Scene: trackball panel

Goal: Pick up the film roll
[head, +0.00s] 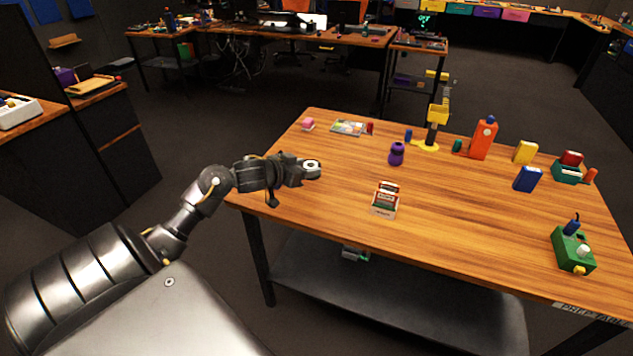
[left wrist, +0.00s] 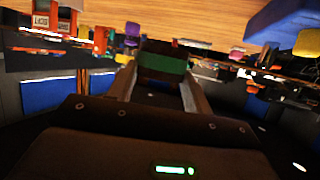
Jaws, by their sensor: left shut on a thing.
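My left gripper (head: 305,171) is above the left edge of the wooden table, shut on the film roll (head: 312,163). In the head view the roll shows a pale round end with a dark centre at the fingertips. In the left wrist view the film roll (left wrist: 162,64) is dark with a green band and sits between the two fingers. The fingers hide part of it. My right gripper is not in view.
The table (head: 330,205) holds a small red-and-white box (head: 384,198), a purple object (head: 396,153), an orange bottle (head: 483,139), a blue box (head: 527,179) and a green control box (head: 573,250). The table's front middle is clear.

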